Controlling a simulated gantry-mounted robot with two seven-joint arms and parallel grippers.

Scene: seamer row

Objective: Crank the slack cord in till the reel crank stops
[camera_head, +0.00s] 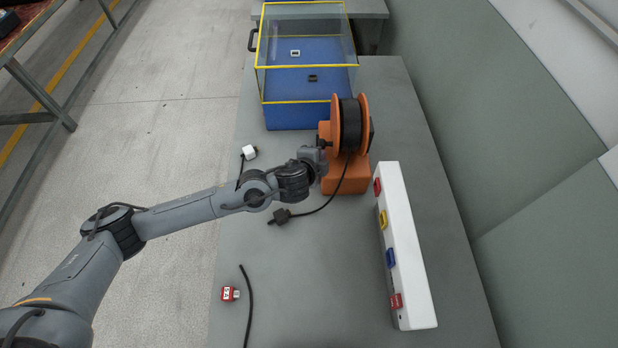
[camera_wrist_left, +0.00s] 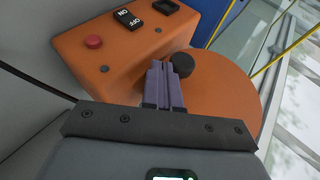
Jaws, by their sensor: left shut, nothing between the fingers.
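The orange cord reel (camera_head: 363,112) with black cord wound on its drum (camera_head: 350,125) stands on an orange base (camera_head: 345,178). A black cord runs down from it to a dark plug (camera_head: 282,215) lying on the table. My left gripper (camera_head: 321,150) is at the reel's left side. In the left wrist view its fingers (camera_wrist_left: 165,82) are shut and empty, with the tips just left of the black crank knob (camera_wrist_left: 180,65) on the orange disc (camera_wrist_left: 215,95). I cannot tell whether they touch the knob. My right gripper is in neither view.
A blue, yellow-edged clear case (camera_head: 308,85) stands behind the reel. A long white strip with coloured blocks (camera_head: 408,255) lies to the right. A white plug (camera_head: 249,152), a red-and-white piece (camera_head: 230,294) and a loose black cord (camera_head: 248,305) lie left. The front middle is clear.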

